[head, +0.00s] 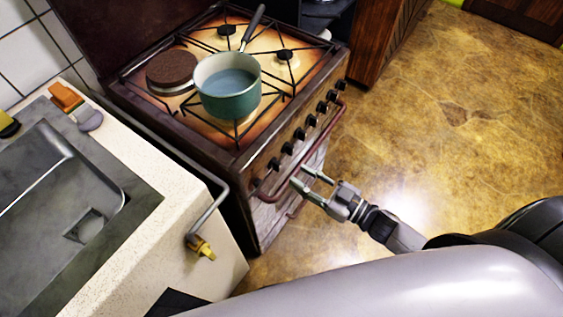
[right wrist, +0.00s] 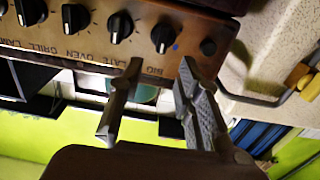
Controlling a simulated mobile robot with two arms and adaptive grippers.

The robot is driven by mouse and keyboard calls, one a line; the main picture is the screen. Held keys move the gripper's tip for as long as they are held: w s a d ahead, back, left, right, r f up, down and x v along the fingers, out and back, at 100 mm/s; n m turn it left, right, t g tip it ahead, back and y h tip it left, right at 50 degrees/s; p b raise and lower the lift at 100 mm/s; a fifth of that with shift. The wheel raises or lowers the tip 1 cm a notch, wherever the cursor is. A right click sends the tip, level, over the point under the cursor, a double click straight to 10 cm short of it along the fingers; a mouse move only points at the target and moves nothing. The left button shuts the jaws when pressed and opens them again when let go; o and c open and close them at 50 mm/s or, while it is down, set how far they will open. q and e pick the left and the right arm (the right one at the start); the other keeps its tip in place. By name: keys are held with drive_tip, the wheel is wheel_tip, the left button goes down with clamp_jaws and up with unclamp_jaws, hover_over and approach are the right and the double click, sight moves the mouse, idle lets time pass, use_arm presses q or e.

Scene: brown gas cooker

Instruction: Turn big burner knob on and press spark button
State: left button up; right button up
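The big burner knob (right wrist: 163,37) is black with a white mark and sits above the letters "BIG" in the right wrist view. The spark button (right wrist: 208,47) is a small dark round button to its right on the same brown panel. In the head view the big burner knob (head: 273,165) and the spark button (head: 255,183) are at the near end of the knob row. My right gripper (head: 299,177) is open and empty in front of this end. In the right wrist view its fingertips (right wrist: 160,62) are spread just below the big burner knob, apart from it. My left gripper is not in view.
A red-brown rail (head: 300,155) runs across the cooker front below the knobs, close to my right gripper. A teal pot (head: 230,100) stands on the hob. The counter with a sink (head: 140,190) and a yellow-tapped pipe (head: 200,247) is left. Floor at right is clear.

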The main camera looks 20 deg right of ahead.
sight(281, 164)
drive_tip(key=x, duration=0.7)
drive_tip(key=shift+c, duration=0.4)
clamp_jaws()
